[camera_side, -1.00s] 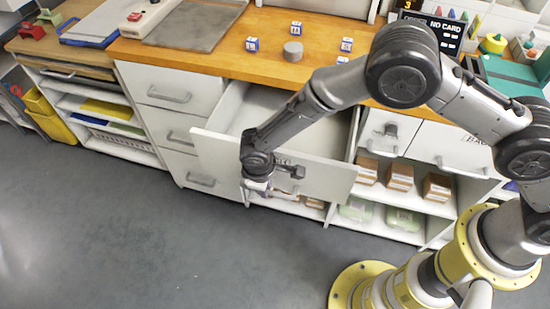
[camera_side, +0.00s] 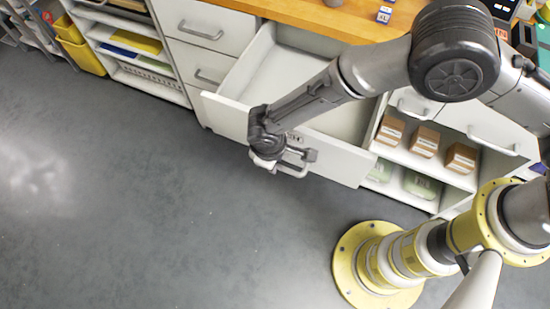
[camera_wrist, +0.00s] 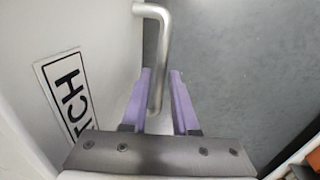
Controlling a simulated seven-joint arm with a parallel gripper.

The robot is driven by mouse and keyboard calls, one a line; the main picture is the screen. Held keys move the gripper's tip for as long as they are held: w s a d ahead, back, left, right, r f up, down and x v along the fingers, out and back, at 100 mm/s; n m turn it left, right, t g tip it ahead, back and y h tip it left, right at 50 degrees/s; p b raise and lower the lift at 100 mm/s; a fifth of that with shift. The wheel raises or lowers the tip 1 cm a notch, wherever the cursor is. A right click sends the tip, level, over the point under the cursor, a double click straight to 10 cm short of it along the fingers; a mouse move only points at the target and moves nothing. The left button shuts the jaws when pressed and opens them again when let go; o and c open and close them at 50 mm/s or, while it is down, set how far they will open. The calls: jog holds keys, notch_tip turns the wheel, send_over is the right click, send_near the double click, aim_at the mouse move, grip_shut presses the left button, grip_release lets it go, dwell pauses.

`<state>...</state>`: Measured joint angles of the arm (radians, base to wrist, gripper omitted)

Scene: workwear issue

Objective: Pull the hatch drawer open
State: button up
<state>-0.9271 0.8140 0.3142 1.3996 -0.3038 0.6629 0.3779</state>
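The hatch drawer (camera_side: 338,160) stands pulled well out of the cabinet, its inside empty where it shows. Its white front bears a label (camera_wrist: 63,90) reading "...TCH" in the wrist view, the rest cut off. A grey bar handle (camera_side: 299,169) is on the front. It also shows in the wrist view (camera_wrist: 162,45). In the side view my wrist hides most of the gripper (camera_side: 273,163).
The grey floor (camera_side: 120,190) in front of the drawer is clear. Closed drawers (camera_side: 205,30) lie to the left. Shelves with cardboard boxes (camera_side: 424,141) and green packs stand at the right, near my yellow base.

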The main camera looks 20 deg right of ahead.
jog(key=shift+o, duration=1.2)
jog(key=shift+r, duration=0.1)
notch_tip(320, 180, up, 13)
jog(key=s+a, duration=0.1)
jog(key=shift+s+a+r, duration=0.2)
jog(key=shift+s+a, duration=0.2)
